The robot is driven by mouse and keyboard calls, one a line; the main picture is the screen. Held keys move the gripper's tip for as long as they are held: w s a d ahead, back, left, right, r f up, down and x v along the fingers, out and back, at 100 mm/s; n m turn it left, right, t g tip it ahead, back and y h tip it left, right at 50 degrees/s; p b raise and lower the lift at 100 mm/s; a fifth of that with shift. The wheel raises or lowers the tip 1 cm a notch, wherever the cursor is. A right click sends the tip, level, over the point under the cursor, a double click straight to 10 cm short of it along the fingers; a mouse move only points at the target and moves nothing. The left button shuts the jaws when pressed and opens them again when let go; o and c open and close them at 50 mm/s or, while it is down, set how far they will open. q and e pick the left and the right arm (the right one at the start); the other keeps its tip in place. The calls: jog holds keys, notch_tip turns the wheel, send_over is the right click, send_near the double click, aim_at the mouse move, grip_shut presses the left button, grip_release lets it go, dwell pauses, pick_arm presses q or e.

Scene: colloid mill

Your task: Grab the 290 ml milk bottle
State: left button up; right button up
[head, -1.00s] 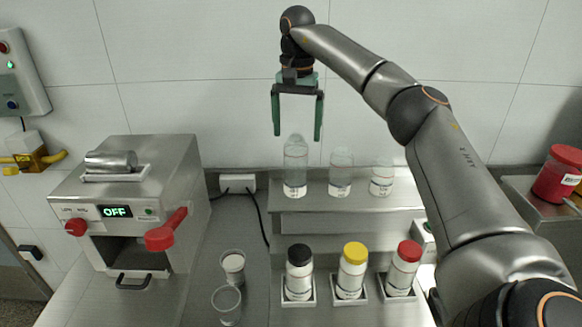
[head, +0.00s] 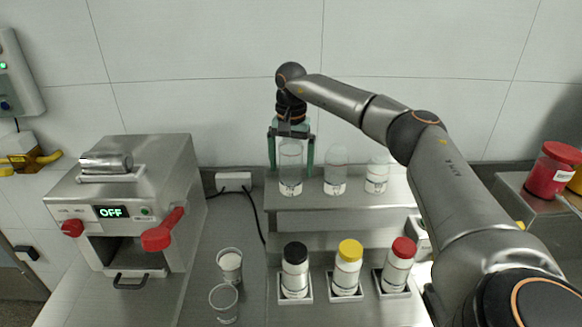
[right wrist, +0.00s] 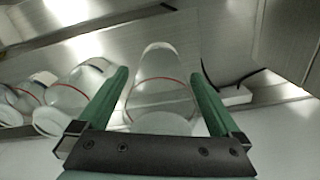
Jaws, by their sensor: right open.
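Three clear bottles with white labels stand on the upper steel shelf in the head view: a tall left one (head: 290,168), a middle one (head: 335,171) and a right one (head: 377,174). Which is the 290 ml bottle I cannot tell, as the labels are too small to read. My right gripper (head: 291,168) is open, pointing down, with its green fingers on either side of the left bottle. In the right wrist view this bottle (right wrist: 162,85), with a red line round it, lies between the two fingers; contact is not visible. My left gripper is not in view.
Black-, yellow- and red-capped bottles (head: 295,270) stand in holders on the lower level. Two clear cups (head: 230,265) are left of them. A steel machine (head: 125,200) reading OFF is at left. Other bottles (right wrist: 75,90) lie close beside the left finger in the wrist view.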

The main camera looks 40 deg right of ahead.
jog(key=shift+c, duration=0.2)
jog(key=c, duration=1.3)
jog(key=shift+r, duration=0.1)
